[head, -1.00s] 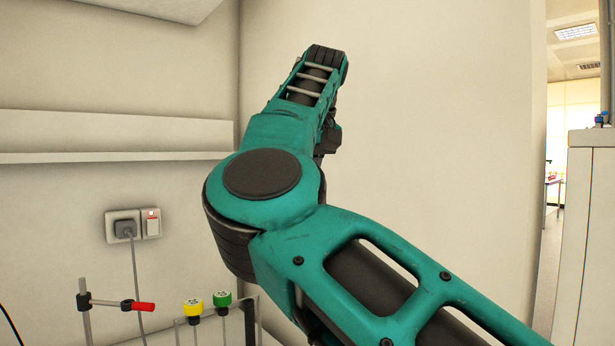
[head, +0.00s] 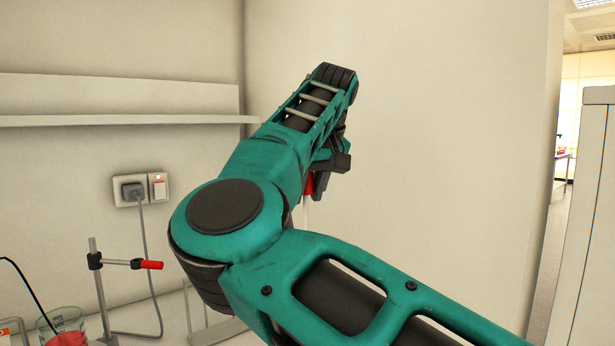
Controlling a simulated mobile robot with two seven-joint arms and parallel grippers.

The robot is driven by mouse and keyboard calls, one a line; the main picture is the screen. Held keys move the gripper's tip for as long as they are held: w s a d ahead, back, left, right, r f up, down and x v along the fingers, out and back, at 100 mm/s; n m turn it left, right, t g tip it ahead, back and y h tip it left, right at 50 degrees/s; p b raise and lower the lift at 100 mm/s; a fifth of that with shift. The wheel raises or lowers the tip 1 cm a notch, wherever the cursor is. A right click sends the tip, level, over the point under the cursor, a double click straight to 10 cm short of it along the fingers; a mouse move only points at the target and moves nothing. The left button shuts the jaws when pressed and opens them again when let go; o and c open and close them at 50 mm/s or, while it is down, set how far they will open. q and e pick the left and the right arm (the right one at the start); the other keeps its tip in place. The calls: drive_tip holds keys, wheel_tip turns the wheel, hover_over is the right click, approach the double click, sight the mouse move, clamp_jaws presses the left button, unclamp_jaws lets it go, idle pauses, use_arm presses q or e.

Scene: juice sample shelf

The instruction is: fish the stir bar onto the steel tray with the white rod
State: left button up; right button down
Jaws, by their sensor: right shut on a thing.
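My right gripper (head: 328,172) is at the end of the teal arm, raised in front of the pale wall. It is partly hidden behind the wrist and is shut on a red piece (head: 308,184). A thin white rod (head: 306,213) shows just below this piece, apparently part of it; its lower end is hidden by my arm. A glass beaker (head: 62,322) with red contents stands at the lower left, cut off by the frame. The stir bar and the steel tray do not show. My left gripper is out of view.
A lab stand (head: 99,290) with a red-ended clamp (head: 152,265) stands beside the beaker. A pale rack frame (head: 188,305) is partly behind my arm. A plugged socket (head: 130,190) and a shelf (head: 120,120) are on the wall. A grey cabinet (head: 590,220) stands at right.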

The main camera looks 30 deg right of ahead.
drive_tip(key=shift+f+b, duration=5.05)
drive_tip(key=shift+f, duration=1.4)
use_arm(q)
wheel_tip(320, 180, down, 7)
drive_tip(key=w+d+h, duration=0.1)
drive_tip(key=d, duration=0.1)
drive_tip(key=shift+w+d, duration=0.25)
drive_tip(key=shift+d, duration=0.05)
use_arm(e)
drive_tip(key=shift+f, duration=0.1)
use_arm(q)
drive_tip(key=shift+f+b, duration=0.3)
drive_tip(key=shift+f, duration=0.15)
use_arm(e)
drive_tip(key=shift+f, duration=0.4)
use_arm(q)
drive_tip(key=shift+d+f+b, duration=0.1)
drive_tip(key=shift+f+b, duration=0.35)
drive_tip(key=shift+b, duration=0.1)
use_arm(e)
drive_tip(key=shift+f, duration=0.65)
